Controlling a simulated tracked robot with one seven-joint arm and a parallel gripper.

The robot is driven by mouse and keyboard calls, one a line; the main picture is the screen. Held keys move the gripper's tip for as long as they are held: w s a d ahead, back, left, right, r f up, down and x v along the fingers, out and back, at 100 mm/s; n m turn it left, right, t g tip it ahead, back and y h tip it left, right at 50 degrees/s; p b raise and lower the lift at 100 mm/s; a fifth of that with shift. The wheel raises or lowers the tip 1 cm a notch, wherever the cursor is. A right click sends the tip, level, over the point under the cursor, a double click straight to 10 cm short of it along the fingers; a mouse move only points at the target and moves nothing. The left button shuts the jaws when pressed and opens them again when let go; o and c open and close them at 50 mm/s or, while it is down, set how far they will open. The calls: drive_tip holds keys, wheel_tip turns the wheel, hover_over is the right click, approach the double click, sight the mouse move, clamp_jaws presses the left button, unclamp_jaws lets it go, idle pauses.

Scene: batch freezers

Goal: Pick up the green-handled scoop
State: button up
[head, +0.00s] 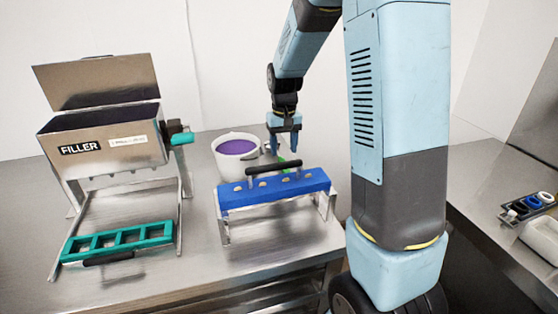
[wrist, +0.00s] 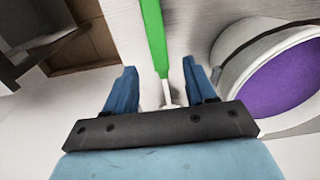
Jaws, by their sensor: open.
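The green-handled scoop (wrist: 154,35) shows in the wrist view as a bright green handle with a thin pale shaft between my gripper's fingers. In the head view only a bit of green (head: 284,161) shows behind the blue bar, and the rest is hidden. My gripper (head: 284,150) is above the table just right of the white bucket. In the wrist view its two blue fingers (wrist: 163,88) stand apart, one on each side of the shaft line. I cannot tell how far the scoop lies below the fingertips.
The white bucket (head: 217,148) with purple contents stands close beside my gripper. A blue bar (head: 235,199) with a black handle sits on a metal stand in front. The filler machine (head: 105,135) and a teal frame (head: 117,241) are at left. Bare table lies between them.

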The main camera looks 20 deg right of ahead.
sight(280, 160)
drive_tip(key=shift+f, duration=2.8)
drive_tip(key=shift+d, duration=0.1)
clamp_jaws()
